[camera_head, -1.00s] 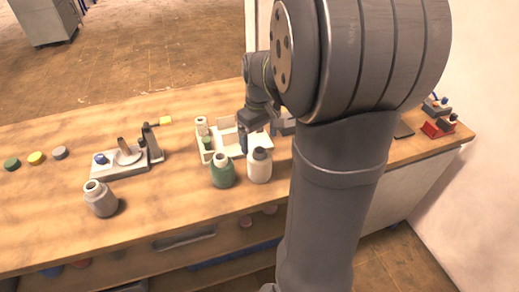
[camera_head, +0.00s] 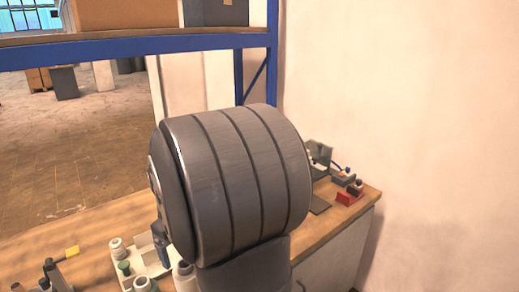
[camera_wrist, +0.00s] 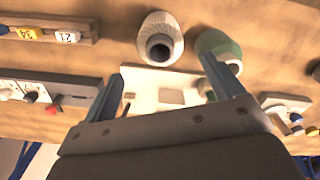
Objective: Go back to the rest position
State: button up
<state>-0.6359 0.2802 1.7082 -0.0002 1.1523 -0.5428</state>
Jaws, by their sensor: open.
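My gripper (camera_wrist: 161,68) is open and empty in the wrist view, its two fingers spread wide above the workbench (camera_wrist: 235,15). A white bottle (camera_wrist: 162,30) and a green jar (camera_wrist: 220,44) stand just beyond the fingertips. A white tray (camera_wrist: 145,100) lies below, between the fingers. In the head view my own arm covers the middle of the picture and hides most of the gripper.
In the head view a red block (camera_head: 345,198) and small dark devices sit at the bench's right end, by a pale wall (camera_head: 430,110). A blue-framed shelf (camera_head: 130,48) with boxes is above the bench's back. A number strip (camera_wrist: 50,33) shows in the wrist view.

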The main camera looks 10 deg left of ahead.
notch_tip(320, 180, down, 9)
jog(key=shift+r, duration=0.1)
notch_tip(320, 180, up, 3)
jog(key=shift+f, duration=0.1)
dwell(0.4)
